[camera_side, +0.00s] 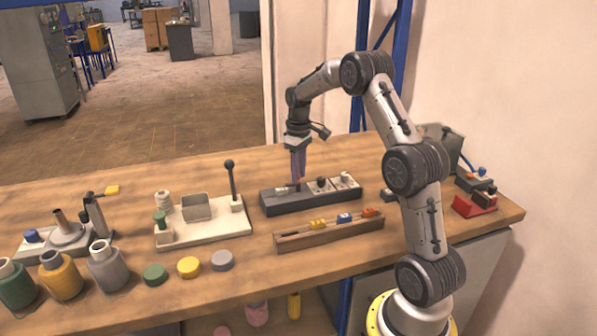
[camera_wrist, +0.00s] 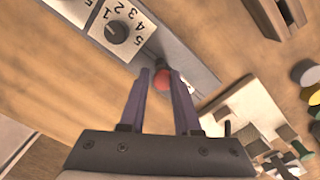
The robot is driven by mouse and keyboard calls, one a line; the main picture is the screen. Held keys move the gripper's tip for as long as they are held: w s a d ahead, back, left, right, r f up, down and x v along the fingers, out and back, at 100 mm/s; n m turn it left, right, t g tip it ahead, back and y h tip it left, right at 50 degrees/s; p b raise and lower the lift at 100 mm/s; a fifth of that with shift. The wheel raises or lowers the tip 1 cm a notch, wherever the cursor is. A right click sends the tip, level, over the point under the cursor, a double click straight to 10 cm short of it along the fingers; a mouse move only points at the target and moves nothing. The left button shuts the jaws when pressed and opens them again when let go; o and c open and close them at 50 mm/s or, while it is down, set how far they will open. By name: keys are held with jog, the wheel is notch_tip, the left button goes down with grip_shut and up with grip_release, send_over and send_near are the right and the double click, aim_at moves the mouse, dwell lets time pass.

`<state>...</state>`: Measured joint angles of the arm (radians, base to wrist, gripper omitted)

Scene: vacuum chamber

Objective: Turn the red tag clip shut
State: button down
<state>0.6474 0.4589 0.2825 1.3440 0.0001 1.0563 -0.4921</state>
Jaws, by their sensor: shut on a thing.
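The red tag clip (camera_wrist: 162,82) shows between my fingertips in the wrist view, at the grey panel's edge region. In the side view only a small bit of red shows under the fingers. My gripper (camera_side: 298,177) points down over the left part of the long dark panel (camera_side: 285,206). In the wrist view my gripper (camera_wrist: 161,74) has its purple fingers close on either side of the red clip. It is shut on the clip. The fingers partly hide the clip, and I cannot tell its turn angle.
The panel also bears a numbered dial (camera_wrist: 117,33). A wooden rack (camera_side: 290,244) with coloured pieces lies in front. A cream tray (camera_side: 215,232) with an upright black-knobbed lever (camera_side: 232,185) stands left. Bottles and coloured lids stand along the front left.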

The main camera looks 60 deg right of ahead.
jog(key=shift+n, duration=0.8)
jog(key=c, duration=0.6)
grip_release()
jog(key=shift+r, duration=0.1)
notch_tip(320, 180, up, 14)
